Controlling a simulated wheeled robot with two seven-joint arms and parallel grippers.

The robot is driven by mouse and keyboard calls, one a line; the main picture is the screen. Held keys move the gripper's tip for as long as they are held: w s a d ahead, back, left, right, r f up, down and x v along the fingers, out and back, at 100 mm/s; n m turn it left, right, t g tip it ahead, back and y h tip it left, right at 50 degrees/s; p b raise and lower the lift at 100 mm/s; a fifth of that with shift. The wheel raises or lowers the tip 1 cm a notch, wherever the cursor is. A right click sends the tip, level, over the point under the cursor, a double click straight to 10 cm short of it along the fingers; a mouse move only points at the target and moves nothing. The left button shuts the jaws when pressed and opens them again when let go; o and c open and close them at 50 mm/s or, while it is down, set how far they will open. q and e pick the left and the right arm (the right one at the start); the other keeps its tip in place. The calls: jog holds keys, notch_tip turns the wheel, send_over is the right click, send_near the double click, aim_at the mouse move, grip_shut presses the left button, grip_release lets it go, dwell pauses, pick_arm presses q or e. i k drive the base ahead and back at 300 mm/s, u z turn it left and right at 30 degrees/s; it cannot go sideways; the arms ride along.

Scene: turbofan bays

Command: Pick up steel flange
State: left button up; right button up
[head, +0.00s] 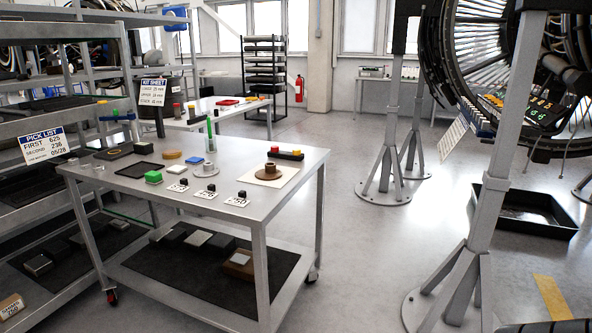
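A grey metal flange (206,169), round with a raised hub, sits on the top of the steel cart (278,199), near its middle. A brown flange-shaped part (271,172) sits to its right on a pale square sheet (289,179). A small grey part (98,168) stands near the cart's left edge; its exact shape is too small to tell. Neither of my grippers shows in the head view.
A green block (153,177), a black tray (140,170) and several small black pieces with labels share the cart top. A shelf rack stands at left. A support stand (490,190) and black floor tray (525,212) are at right. Open floor lies between.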

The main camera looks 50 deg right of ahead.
aim_at(208, 170)
jog(key=z, duration=1.25)
